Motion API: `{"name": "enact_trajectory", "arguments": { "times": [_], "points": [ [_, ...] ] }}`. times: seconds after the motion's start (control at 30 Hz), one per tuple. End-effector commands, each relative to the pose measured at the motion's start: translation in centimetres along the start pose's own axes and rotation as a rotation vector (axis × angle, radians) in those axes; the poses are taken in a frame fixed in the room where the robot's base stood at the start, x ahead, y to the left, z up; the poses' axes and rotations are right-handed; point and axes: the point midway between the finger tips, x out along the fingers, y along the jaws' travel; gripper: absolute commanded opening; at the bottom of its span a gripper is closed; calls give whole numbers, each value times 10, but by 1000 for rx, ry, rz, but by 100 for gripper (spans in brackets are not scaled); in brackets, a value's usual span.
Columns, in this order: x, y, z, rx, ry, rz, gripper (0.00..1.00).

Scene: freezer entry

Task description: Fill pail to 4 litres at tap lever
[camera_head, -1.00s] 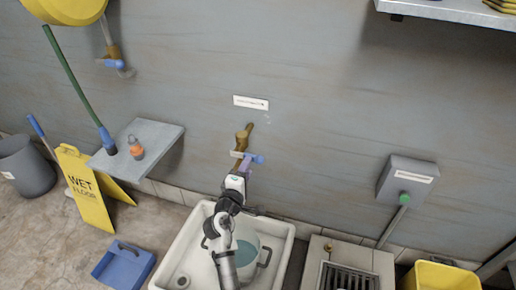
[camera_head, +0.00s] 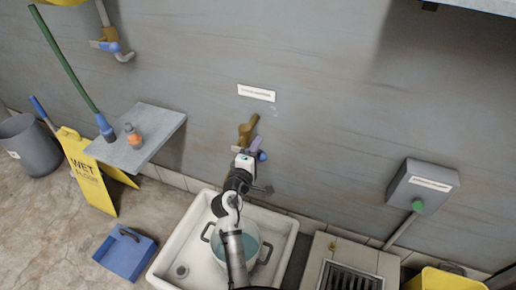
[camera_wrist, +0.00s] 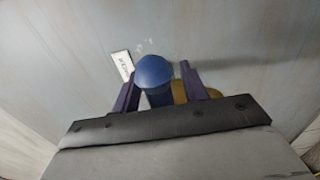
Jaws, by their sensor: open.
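The brass tap (camera_head: 248,130) sticks out of the wall below a white label. Its blue lever (camera_head: 260,154) shows beside my gripper (camera_head: 246,160). In the wrist view the blue lever (camera_wrist: 153,75) stands between the two dark fingers of my gripper (camera_wrist: 160,76), which are apart and not closed on it. The brass tap body (camera_wrist: 182,92) shows behind the right finger. The pail (camera_head: 252,245) stands in the white sink below, with two dark side handles and bluish water inside. My arm hides part of the pail, and the water's exact level cannot be read.
The white sink (camera_head: 172,250) has a drain at its left. A grey shelf (camera_head: 150,150) with an orange bottle (camera_head: 134,138) is left of the tap. A grey wall box (camera_head: 423,187) with a green button is at right. A floor grate (camera_head: 350,277) lies right of the sink.

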Motion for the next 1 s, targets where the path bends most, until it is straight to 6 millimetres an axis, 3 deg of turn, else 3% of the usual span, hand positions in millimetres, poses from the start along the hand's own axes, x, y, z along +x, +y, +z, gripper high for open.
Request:
{"name": "enact_trajectory", "arguments": {
  "times": [0.07,0.4,0.77,1.0],
  "points": [
    [0,0,0,0,0,0,42],
    [0,0,0,0,0,0,0],
    [0,3,0,-18,0,0,0],
    [0,14,0,-124,0,0,0]
  ]
}}
